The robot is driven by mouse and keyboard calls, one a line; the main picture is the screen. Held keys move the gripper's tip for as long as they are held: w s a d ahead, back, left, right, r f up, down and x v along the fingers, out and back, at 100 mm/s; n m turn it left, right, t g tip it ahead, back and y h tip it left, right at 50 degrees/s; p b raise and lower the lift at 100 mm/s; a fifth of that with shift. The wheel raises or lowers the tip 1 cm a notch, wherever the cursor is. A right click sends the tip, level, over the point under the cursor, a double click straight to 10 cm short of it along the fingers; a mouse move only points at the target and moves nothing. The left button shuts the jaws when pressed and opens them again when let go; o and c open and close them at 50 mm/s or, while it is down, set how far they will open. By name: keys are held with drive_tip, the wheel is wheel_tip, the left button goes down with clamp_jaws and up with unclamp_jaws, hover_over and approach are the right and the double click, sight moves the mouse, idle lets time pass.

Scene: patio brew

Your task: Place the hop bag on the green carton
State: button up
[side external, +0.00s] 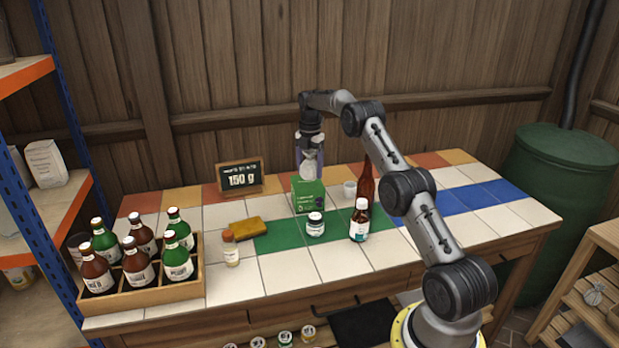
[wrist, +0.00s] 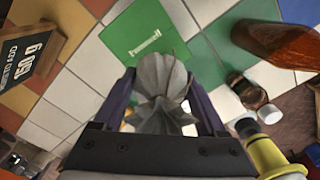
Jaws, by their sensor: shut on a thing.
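The pale grey hop bag (wrist: 158,75) is between the two fingers of my gripper (wrist: 163,92) in the wrist view, its gathered cloth towards the camera. My gripper (side external: 311,151) is shut on it and points down. The carton's top (wrist: 122,38) shows just beyond the bag in the wrist view. I cannot tell whether the bag's underside touches the carton.
A brown bottle (side external: 366,188) and a small white cup (side external: 349,188) stand close right of the carton. A white-capped bottle (side external: 359,222) and a jar (side external: 315,225) stand in front. A chalkboard sign (side external: 240,178), sponge (side external: 249,228) and bottle crate (side external: 150,296) are left.

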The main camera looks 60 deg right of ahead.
sight(310, 176)
drive_tip(key=shift+w+d+f, duration=0.1)
drive_tip(key=shift+w+f, duration=0.05)
drive_tip(key=shift+f, duration=1.55)
drive_tip(key=shift+f, duration=0.15)
drive_tip(key=o, duration=1.3)
drive_tip(key=shift+c, duration=0.2)
